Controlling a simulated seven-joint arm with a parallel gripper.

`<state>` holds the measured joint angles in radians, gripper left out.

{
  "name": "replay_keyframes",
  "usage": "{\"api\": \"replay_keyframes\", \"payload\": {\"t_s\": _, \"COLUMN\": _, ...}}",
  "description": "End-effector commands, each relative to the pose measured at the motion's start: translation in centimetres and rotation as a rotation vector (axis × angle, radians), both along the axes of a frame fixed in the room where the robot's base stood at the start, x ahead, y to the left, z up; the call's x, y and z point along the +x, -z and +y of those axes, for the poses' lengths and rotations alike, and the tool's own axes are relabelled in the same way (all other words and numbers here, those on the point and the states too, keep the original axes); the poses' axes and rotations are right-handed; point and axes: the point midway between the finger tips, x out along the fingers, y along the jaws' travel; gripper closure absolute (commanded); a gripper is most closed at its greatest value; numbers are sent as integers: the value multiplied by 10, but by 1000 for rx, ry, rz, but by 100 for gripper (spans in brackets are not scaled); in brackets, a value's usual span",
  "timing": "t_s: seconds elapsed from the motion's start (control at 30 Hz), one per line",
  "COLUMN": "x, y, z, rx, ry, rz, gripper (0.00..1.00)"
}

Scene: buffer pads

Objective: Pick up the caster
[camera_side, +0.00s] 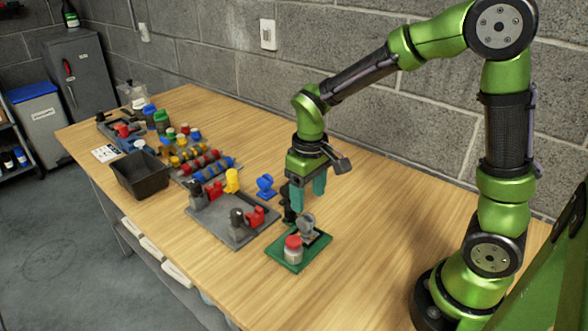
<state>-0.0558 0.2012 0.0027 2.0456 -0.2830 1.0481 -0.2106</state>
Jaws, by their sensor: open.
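A small grey wheel-like piece, which looks like a caster (308,222), stands at the back of a green pad (279,251) near the table's front. It is too small to make out fully. My gripper (308,196) points down with its two teal fingers apart, just above the grey piece. I see nothing between the fingers. A blue piece with a similar shape (265,186) stands on the table to the left of my gripper, so I cannot be sure which one is the caster.
A jar with a red lid (293,249) stands on the green pad beside the grey piece. A dark upright part (288,204) is close to the left finger. A grey tray (233,239) with red, black and yellow pieces lies left. The table's right side is clear.

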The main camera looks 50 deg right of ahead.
Motion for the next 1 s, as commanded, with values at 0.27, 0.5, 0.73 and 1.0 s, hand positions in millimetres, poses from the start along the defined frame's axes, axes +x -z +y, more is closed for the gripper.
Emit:
{"api": "replay_keyframes", "payload": {"t_s": 0.27, "x": -1, "y": 36, "z": 0, "rx": 1, "ry": 0, "rz": 0, "gripper": 36}}
{"api": "replay_keyframes", "payload": {"t_s": 0.5, "x": -3, "y": 62, "z": 4, "rx": 0, "ry": -1, "rz": 5, "gripper": 36}}
{"api": "replay_keyframes", "payload": {"t_s": 0.73, "x": -2, "y": 88, "z": 5, "rx": 0, "ry": 0, "rz": 0, "gripper": 36}}
{"api": "replay_keyframes", "payload": {"t_s": 1.0, "x": -2, "y": 89, "z": 5, "rx": 1, "ry": 1, "rz": -2, "gripper": 39}}
